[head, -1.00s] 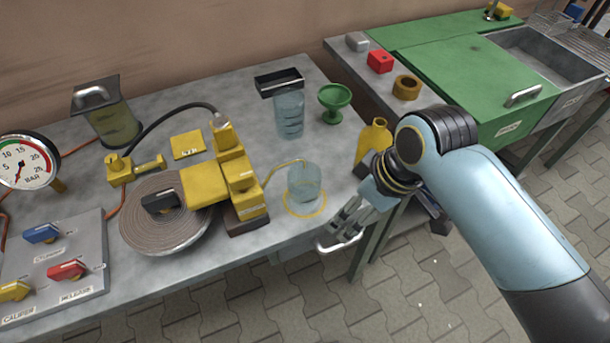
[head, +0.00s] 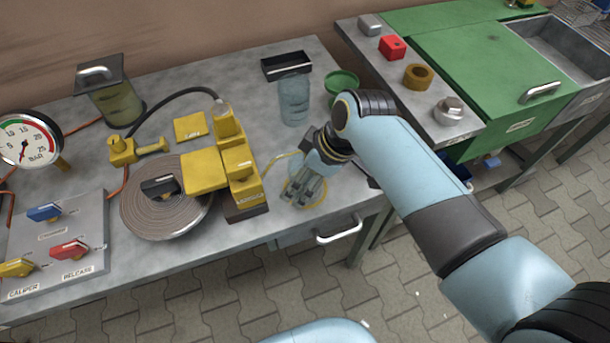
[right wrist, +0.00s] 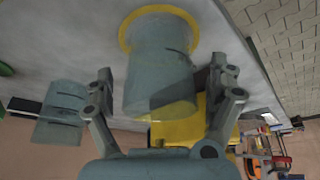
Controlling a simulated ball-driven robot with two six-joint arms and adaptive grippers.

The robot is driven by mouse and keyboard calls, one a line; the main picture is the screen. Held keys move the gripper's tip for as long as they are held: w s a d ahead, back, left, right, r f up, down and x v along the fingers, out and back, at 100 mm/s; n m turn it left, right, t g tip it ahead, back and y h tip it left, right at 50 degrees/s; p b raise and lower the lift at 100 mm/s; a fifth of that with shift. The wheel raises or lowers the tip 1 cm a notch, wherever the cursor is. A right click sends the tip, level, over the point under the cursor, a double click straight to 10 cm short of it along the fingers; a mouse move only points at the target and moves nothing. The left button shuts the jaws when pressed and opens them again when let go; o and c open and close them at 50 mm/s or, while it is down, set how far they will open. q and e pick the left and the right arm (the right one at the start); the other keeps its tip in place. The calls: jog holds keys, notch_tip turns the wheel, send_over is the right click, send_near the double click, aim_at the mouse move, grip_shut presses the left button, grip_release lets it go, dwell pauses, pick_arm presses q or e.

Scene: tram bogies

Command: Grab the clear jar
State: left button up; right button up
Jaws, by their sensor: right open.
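The clear jar (right wrist: 160,65) is a bluish see-through cylinder standing on a yellow ring at the workbench's front edge. In the right wrist view it lies between the two spread fingers of my right gripper (right wrist: 161,88), with a visible gap to the left finger; contact on the right side is unclear. In the head view my right gripper (head: 308,192) is over the yellow ring (head: 318,197) and covers most of the jar. The right gripper is open. My left gripper is out of view.
A taller clear ribbed container (head: 293,100) stands behind the jar, and it also shows in the right wrist view (right wrist: 60,112). A green goblet (head: 342,84) is behind my right arm.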

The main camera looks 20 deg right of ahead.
jog(key=shift+w+f, duration=0.1)
jog(key=shift+f, duration=0.25)
jog(key=c, duration=1.2)
jog(key=shift+r, duration=0.1)
